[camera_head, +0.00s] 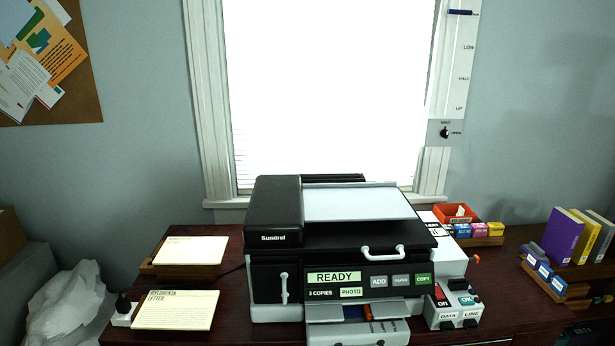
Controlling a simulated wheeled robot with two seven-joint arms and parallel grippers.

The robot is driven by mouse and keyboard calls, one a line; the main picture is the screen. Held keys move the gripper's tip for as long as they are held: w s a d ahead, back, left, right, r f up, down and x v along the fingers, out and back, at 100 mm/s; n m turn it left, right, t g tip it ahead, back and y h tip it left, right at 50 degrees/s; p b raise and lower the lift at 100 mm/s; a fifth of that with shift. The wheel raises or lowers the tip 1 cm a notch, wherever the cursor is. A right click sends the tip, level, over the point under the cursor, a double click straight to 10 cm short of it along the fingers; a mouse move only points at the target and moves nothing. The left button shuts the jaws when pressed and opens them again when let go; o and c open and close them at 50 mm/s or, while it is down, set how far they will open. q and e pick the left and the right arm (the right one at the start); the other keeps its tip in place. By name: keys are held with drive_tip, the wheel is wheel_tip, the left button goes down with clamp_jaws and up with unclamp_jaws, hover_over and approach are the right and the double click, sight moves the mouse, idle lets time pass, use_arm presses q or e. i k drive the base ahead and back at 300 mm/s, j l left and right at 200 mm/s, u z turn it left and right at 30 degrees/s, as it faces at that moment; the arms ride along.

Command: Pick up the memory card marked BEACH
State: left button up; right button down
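No label that reads BEACH can be made out. Small blue labelled pieces (545,271) sit in a wooden holder (541,285) on the right of the desk; their print is too small to read, so I cannot tell if one is the BEACH card. Neither of my grippers is in view.
A black and white printer (340,240) fills the desk's middle, its screen reading READY. Right of it are a switch box (455,307), blue, pink and yellow blocks (479,230) and an orange bin (455,212). Books (562,235) stand far right. Letters (176,310) lie left.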

sight(559, 286)
drive_tip(key=z, duration=1.5)
drive_tip(key=i+l, duration=0.15)
drive_tip(key=i, duration=0.25)
drive_tip(key=i+l+z, duration=0.1)
drive_tip(key=i+z, duration=0.7)
